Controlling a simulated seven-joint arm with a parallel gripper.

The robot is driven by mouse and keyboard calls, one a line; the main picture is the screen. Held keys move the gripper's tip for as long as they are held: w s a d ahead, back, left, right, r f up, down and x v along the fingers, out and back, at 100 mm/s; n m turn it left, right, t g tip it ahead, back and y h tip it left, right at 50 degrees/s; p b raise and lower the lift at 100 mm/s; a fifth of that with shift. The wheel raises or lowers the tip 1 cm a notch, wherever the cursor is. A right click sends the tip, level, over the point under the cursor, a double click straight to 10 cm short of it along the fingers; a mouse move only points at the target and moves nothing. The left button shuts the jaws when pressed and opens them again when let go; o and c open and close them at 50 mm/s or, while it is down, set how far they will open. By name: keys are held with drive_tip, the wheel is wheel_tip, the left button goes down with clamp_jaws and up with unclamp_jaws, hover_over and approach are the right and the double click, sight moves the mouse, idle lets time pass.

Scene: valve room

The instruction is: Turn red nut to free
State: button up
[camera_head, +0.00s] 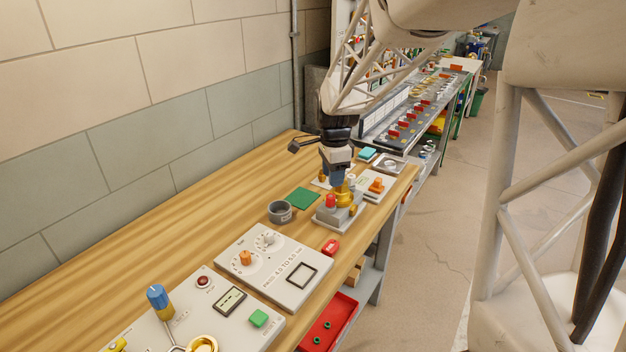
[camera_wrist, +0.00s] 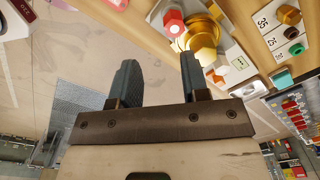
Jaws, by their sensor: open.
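The red nut (camera_head: 331,201) stands on a light grey block (camera_head: 336,218) near the front edge of the wooden bench. It also shows as a red hexagon in the wrist view (camera_wrist: 173,22), beside a larger brass fitting (camera_wrist: 203,37). My gripper (camera_head: 337,181) points down over the brass fitting's side of the block and partly covers it in the head view. In the wrist view my gripper (camera_wrist: 158,68) is open, with nothing between its fingers. Its right fingertip appears close to the brass fitting; contact cannot be told. The red nut is outside the fingers.
A grey cup (camera_head: 280,211) and a green pad (camera_head: 303,199) lie left of the block. A loose red piece (camera_head: 331,246) lies near the bench edge. A panel with an orange knob (camera_head: 376,186) stands behind right. The bench by the wall is mostly clear.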

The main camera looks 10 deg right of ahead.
sight(330, 196)
drive_tip(key=shift+w+f+m, duration=0.25)
drive_tip(key=shift+w+f, duration=0.1)
drive_tip(key=shift+w, duration=0.2)
drive_tip(key=shift+w+f+m, duration=0.25)
drive_tip(key=shift+w+f, duration=0.05)
drive_tip(key=shift+w, duration=0.2)
drive_tip(key=shift+f, duration=0.15)
drive_tip(key=shift+f, duration=3.75)
drive_tip(key=c, duration=0.6)
